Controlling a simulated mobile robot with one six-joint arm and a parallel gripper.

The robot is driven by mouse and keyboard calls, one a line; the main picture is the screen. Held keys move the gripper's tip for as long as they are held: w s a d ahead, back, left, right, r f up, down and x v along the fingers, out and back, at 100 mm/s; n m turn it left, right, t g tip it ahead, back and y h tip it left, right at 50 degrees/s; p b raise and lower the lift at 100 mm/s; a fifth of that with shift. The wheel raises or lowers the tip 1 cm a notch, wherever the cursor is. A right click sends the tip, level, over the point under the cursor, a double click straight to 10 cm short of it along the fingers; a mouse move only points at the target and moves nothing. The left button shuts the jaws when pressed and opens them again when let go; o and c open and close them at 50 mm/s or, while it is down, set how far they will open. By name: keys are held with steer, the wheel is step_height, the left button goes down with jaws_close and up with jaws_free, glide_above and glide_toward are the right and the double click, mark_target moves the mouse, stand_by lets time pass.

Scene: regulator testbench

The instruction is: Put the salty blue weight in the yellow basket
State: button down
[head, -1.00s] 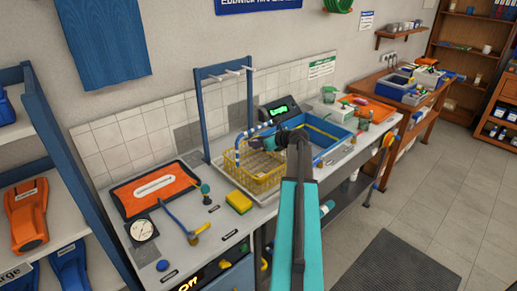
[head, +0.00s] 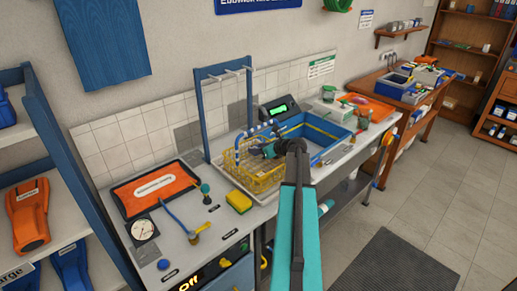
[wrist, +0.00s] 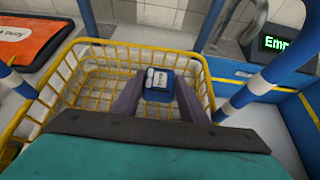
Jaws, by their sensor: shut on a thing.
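The blue weight (wrist: 158,84) has a pale label on its top and sits between the two dark fingers of my gripper (wrist: 158,96). The gripper is shut on it. In the wrist view the weight shows within the outline of the yellow wire basket (wrist: 62,88); I cannot tell whether it touches the bottom. In the head view my gripper (head: 256,149) is at the upper part of the basket (head: 262,182), by its blue-and-white striped handle (head: 238,148). The weight is hard to make out there.
A blue tub (head: 335,132) stands right of the basket, with a green-lit display (head: 280,109) behind. A blue rack (head: 201,115) rises behind the basket. A yellow sponge (head: 239,202) and an orange mat (head: 155,188) lie to the left.

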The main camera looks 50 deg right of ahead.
steer(key=shift+d+f, duration=0.1)
steer(key=shift+f, duration=0.5)
stand_by(0.3)
steer(key=c, duration=1.1)
jaws_free()
steer(key=shift+r, duration=0.5)
steer(key=shift+s+r, duration=0.2)
steer(key=b+v, duration=0.2)
steer(key=v, duration=0.9)
steer(key=shift+s+r+b, duration=0.15)
steer(key=shift+s+b, duration=0.15)
